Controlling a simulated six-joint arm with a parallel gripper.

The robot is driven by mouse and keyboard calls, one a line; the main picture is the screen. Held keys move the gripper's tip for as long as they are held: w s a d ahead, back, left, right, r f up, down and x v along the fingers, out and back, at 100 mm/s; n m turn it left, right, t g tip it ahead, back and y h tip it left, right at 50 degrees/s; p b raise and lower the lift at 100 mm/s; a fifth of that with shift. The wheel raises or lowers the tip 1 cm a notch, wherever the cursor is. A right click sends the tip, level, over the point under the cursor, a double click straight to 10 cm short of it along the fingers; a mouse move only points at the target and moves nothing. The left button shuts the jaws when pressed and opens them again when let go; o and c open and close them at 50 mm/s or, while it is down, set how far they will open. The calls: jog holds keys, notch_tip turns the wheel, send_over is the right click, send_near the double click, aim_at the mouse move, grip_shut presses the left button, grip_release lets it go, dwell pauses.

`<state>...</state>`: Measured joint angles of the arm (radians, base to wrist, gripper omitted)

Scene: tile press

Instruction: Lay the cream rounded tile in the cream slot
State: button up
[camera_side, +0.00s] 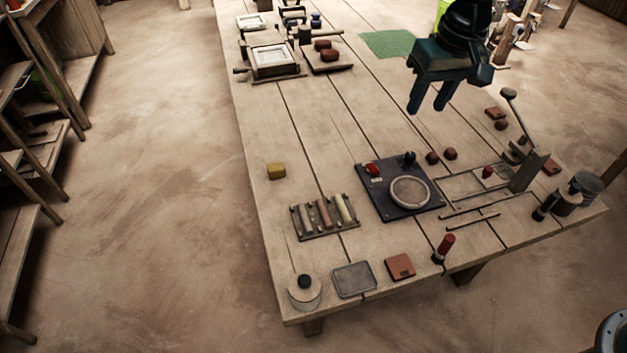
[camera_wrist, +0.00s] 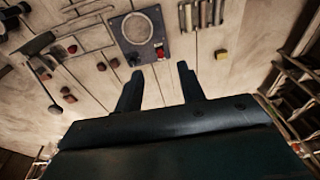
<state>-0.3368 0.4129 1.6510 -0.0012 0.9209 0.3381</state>
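A small yellowish block (camera_side: 276,171) lies alone on the left of the table; it also shows in the wrist view (camera_wrist: 222,54). I cannot tell for sure whether it is the cream rounded tile. A small rack (camera_side: 327,234) nearby holds grey, brown and cream strips side by side; the cream strip (camera_side: 345,208) is at its right. Whether this strip is the cream slot is too small to tell. My gripper (camera_side: 430,102) is high above the table, well apart from both, with its fingers spread and nothing between them. The wrist view also shows my gripper (camera_wrist: 158,80) open.
A dark plate with a round disc (camera_side: 409,191) and a red knob (camera_side: 372,169) stands right of the rack. A metal frame (camera_side: 478,187) and reddish lumps (camera_side: 450,153) lie further right. A green mat (camera_side: 388,43) is at the back. The table's middle is clear.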

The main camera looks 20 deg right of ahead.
jog(key=s+d+r+t, duration=0.1)
jog(key=s+d+r, duration=0.5)
jog(key=s+d+r+t, duration=0.1)
jog(key=s+d, duration=0.4)
jog(key=s, duration=0.6)
jog(key=s+d+r+t, duration=0.1)
jog(key=s+d, duration=0.4)
jog(key=s, duration=0.7)
jog(key=shift+d+t+h, duration=0.2)
jog(key=shift+t+h, duration=0.1)
jog(key=shift+t, duration=0.2)
